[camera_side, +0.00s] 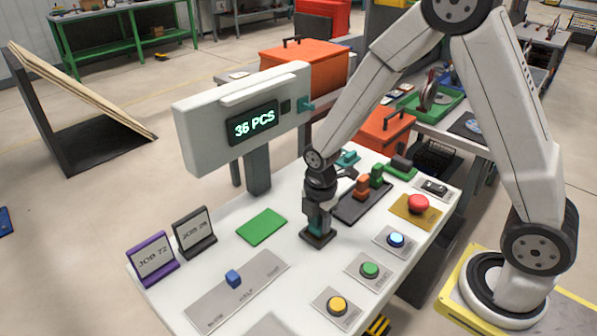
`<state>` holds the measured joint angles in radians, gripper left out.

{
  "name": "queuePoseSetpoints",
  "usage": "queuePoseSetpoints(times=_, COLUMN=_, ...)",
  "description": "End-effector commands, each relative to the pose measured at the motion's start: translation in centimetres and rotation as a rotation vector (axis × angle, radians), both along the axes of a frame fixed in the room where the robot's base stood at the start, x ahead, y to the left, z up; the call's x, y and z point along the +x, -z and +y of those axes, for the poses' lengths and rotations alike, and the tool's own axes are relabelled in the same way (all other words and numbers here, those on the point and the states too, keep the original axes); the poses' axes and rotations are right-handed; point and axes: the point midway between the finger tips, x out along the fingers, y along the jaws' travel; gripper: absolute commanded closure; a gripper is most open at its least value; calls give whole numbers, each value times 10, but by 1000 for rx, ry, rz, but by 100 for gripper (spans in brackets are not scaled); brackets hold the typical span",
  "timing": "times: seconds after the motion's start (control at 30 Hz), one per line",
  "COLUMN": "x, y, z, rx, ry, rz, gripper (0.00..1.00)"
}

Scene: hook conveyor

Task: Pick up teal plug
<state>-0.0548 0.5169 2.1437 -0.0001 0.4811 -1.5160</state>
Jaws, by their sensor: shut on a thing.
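My gripper (318,222) points down at the middle of the white table and is shut on the teal plug (317,228). Only a little teal shows between the dark fingers. The plug is upright at a small dark square base (318,238); I cannot tell whether it is seated in it or just above it. Another teal piece (347,158) is at the far side of the table, behind my wrist.
A dark tray (350,214) with an orange plug (362,186) and a green plug (377,174) stands just right of my gripper. Several push buttons line the right edge. A green pad (262,227) and a display box (225,128) are to the left.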

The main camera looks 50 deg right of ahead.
Motion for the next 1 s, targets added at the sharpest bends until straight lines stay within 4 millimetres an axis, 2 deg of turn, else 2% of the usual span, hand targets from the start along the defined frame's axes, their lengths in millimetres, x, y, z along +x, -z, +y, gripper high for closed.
queuePoseSetpoints(times=0.23, x=1, y=-25, z=0, rx=0, ry=0, rz=-5, gripper=100)
queuePoseSetpoints(times=0.77, x=-46, y=-79, z=-2, rx=0, ry=0, rz=-4, gripper=100)
queuePoseSetpoints(times=1.0, x=-77, y=-95, z=-3, rx=0, ry=0, rz=-3, gripper=100)
